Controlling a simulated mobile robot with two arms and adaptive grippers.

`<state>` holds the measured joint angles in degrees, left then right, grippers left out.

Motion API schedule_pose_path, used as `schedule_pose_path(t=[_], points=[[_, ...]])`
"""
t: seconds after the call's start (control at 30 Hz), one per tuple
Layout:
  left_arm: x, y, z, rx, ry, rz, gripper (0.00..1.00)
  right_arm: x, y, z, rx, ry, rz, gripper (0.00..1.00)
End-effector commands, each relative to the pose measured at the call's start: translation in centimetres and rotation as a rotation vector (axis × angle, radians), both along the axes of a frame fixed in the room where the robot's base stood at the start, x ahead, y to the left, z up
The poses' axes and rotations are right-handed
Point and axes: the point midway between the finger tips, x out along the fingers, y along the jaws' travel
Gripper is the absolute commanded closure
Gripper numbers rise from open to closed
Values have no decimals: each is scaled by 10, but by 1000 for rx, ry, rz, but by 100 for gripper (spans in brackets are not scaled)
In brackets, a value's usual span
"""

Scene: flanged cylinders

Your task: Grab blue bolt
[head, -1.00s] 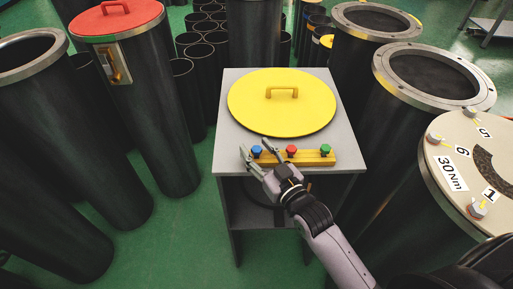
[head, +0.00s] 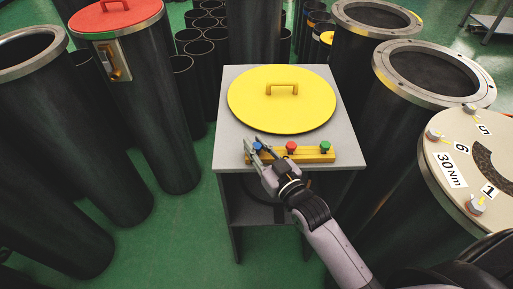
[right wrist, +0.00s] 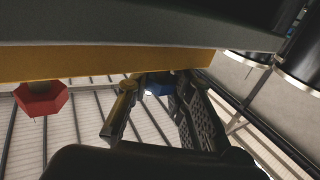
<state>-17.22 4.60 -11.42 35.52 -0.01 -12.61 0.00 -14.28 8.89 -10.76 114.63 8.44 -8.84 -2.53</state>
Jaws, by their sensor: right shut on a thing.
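The blue bolt (head: 257,146) stands at the left end of a yellow bar (head: 307,156) on the grey table. My right gripper (head: 256,149) is at it, with one finger on each side, shut on the blue bolt. In the right wrist view the blue head (right wrist: 157,89) shows between the fingers, partly hidden by them. The bolt still appears to be at the bar. My left gripper is not in view.
A red bolt (head: 291,147) and a green bolt (head: 325,147) stand further right on the bar. A yellow lid (head: 282,112) with a handle lies behind it on the grey table (head: 226,110). Large dark flanged cylinders stand at both sides.

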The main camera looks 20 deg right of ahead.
Motion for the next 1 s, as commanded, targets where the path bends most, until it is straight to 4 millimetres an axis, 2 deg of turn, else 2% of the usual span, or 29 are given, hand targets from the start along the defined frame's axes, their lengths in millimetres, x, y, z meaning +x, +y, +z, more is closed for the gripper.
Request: schedule_pose_path(t=[0.37, 0.57, 0.77, 1.0], points=[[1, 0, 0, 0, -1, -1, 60, 0, 0, 1, 0, -2, 0, 100], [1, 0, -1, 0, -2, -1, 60, 1, 0, 15, 1, -5, 0, 100], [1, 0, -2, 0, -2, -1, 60, 0, 0, 52, 3, -8, 0, 100], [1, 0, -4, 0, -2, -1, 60, 0, 0, 119, 1, -12, -1, 100]])
